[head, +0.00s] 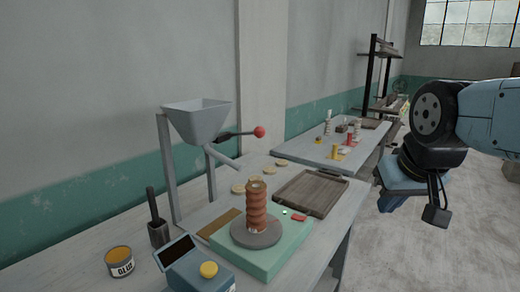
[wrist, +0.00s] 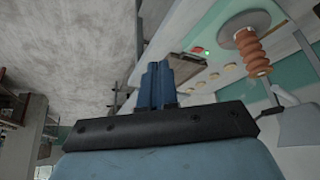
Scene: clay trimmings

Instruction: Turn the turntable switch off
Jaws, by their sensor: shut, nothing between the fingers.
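The turntable is a pale green box (head: 278,262) with a grey disc (head: 262,237) on top, on the near workbench. A ribbed brown clay column (head: 256,208) stands upright on the disc. A small red switch (head: 299,218) sits on the box's far right corner, beside a small lit green light (head: 285,212). The turntable also shows upside down in the wrist view, its red switch (wrist: 197,50) near the blue fingers. My gripper (wrist: 157,85) is shut and empty, with its fingers together. In the head view it hangs right of the bench, well apart from the switch.
A wooden board (head: 322,205) lies behind the turntable, with several clay discs near it. A hopper (head: 196,118) on legs and a red-knobbed lever (head: 259,132) stand at the back. A blue box with a screen (head: 176,250) and a glue can (head: 120,262) stand in front.

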